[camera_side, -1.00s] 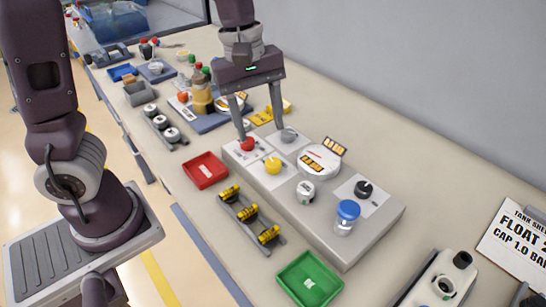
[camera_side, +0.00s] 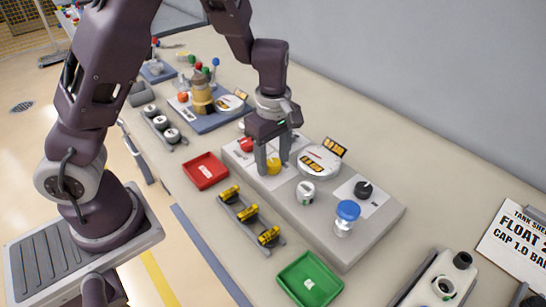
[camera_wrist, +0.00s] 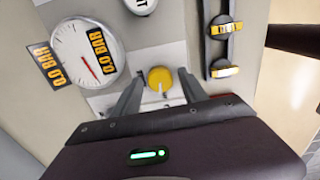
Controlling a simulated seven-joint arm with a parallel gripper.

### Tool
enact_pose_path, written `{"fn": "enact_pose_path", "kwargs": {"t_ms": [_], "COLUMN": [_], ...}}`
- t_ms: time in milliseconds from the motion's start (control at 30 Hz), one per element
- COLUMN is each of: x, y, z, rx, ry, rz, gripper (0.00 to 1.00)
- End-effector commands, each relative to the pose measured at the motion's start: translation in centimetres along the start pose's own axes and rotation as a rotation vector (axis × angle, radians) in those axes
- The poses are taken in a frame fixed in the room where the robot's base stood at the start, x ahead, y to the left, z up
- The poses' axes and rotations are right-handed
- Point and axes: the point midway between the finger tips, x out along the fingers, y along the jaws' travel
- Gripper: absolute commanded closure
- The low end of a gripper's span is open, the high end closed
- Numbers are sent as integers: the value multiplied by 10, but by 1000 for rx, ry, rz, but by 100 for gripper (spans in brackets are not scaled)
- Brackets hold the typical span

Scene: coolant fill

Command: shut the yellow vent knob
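The yellow vent knob (camera_side: 274,167) sits on a white plate on the grey panel box, right of the red knob (camera_side: 246,144). My gripper (camera_side: 274,172) points down at the yellow knob with one finger on either side of it. In the wrist view the yellow knob (camera_wrist: 160,78) lies between my two spread fingers (camera_wrist: 160,85), with a gap visible on both sides. A pale pointer mark shows on the knob. My fingers are open and hold nothing. Whether the fingertips are level with the knob is hard to tell.
A round gauge (camera_side: 320,162) reading 0.0 BAR stands close behind the yellow knob. A red tray (camera_side: 205,170), a rack of yellow clips (camera_side: 248,214) and a green tray (camera_side: 310,281) lie in front.

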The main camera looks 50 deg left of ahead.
Motion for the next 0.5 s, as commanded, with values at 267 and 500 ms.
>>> {"fn": "enact_pose_path", "kwargs": {"t_ms": [267,500], "x": [0,0], "y": [0,0], "z": [0,0], "rx": [0,27], "ry": [0,0], "rz": [1,1], "gripper": [100,100]}}
